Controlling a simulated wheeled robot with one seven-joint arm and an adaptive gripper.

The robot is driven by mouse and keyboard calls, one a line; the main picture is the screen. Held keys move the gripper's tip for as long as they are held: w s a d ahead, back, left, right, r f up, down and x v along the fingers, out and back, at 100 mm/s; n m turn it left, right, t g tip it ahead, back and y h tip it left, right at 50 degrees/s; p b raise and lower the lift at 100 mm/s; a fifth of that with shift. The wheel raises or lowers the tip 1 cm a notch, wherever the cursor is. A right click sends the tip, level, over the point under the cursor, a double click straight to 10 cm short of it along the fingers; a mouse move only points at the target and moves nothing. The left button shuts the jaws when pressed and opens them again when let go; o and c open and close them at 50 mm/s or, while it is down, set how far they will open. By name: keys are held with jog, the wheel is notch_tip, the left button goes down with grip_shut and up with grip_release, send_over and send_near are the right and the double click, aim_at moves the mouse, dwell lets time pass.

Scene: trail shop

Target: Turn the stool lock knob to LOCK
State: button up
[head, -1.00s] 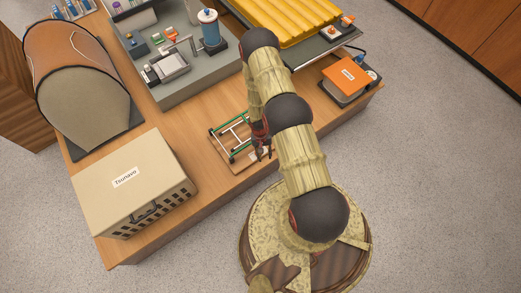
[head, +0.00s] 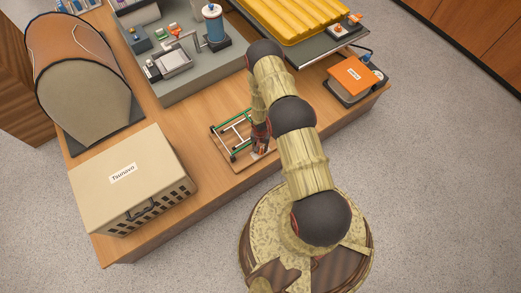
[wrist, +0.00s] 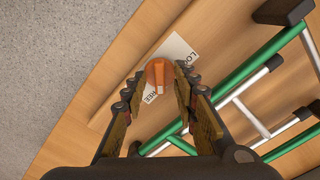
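The stool lock knob, orange with a raised grip bar (wrist: 158,76), sits on a white label plate (wrist: 181,47). The plate's printing is partly hidden; "LO" shows at the upper right and what looks like "FREE" at the lower side. The grip bar points between these words, roughly up and down in the wrist view. My gripper (wrist: 160,76) is open, with one fingertip on each side of the knob and small gaps seeming to remain. In the head view my gripper (head: 261,152) is low over the board's front end and hides the knob. The green-and-white stool frame (wrist: 245,80) lies beside it.
A beige Tsunavo carrier (head: 125,180) stands left on the wooden table. A grey bench unit with a blue cylinder (head: 213,27) is behind, and an orange box (head: 353,75) is at the right. Bare tabletop surrounds the stool board.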

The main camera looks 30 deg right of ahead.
jog(key=shift+c, duration=1)
grip_shut()
